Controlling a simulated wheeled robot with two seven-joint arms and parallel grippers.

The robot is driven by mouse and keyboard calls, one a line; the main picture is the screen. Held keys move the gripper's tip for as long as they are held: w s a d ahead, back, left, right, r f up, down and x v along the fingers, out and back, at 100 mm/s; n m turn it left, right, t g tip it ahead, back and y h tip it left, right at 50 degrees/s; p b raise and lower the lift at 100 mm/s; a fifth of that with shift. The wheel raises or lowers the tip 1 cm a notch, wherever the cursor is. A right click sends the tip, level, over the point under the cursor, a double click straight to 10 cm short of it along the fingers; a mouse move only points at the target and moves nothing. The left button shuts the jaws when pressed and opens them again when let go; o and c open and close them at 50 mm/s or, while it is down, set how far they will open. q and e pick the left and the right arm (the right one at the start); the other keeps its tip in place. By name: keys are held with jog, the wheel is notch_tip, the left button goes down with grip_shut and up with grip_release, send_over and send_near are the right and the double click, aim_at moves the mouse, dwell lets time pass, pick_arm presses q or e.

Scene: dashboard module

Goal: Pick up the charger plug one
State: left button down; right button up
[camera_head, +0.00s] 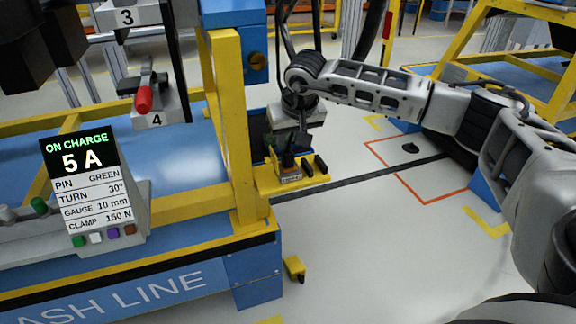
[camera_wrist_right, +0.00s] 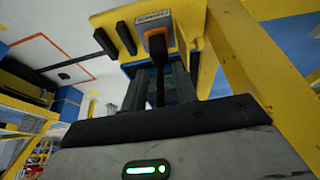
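The charger plug (camera_wrist_right: 157,45) shows in the right wrist view as an orange-and-black piece at a small labelled holder, with a thin black part running toward my palm. In the head view, the plug (camera_head: 288,161) is small and dark on the yellow bracket, partly hidden by my gripper. My right gripper (camera_head: 291,148) points down over it. In the right wrist view, its dark fingers (camera_wrist_right: 160,72) stand apart on either side of the plug's black part, with gaps visible. Whether a fingertip touches the plug cannot be told.
The yellow bracket (camera_head: 315,180) also bears two black upright pieces beside the plug. A yellow post (camera_head: 232,120) stands close to its left. A display panel (camera_head: 85,190) reads "ON CHARGE 5 A". A red-handled clamp (camera_head: 145,95) sits by label 4. The floor at right is mostly clear.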

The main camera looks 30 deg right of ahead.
aim_at(288, 152)
jog(key=x, duration=0.1)
jog(key=b+x, duration=0.1)
jog(key=x, duration=0.1)
jog(key=b+x, duration=0.1)
jog(key=x, duration=0.1)
jog(key=shift+s+a+f, duration=0.1)
jog(key=shift+s+f, duration=0.05)
jog(key=shift+s, duration=0.1)
jog(key=shift+w+f, duration=0.1)
jog(key=shift+f, duration=0.1)
jog(key=shift+r, duration=0.1)
grip_shut()
pick_arm(q)
jog(key=shift+w+d+r+n+h, duration=0.2)
jog(key=shift+d+r+n+h, duration=0.2)
jog(key=shift+h, duration=0.1)
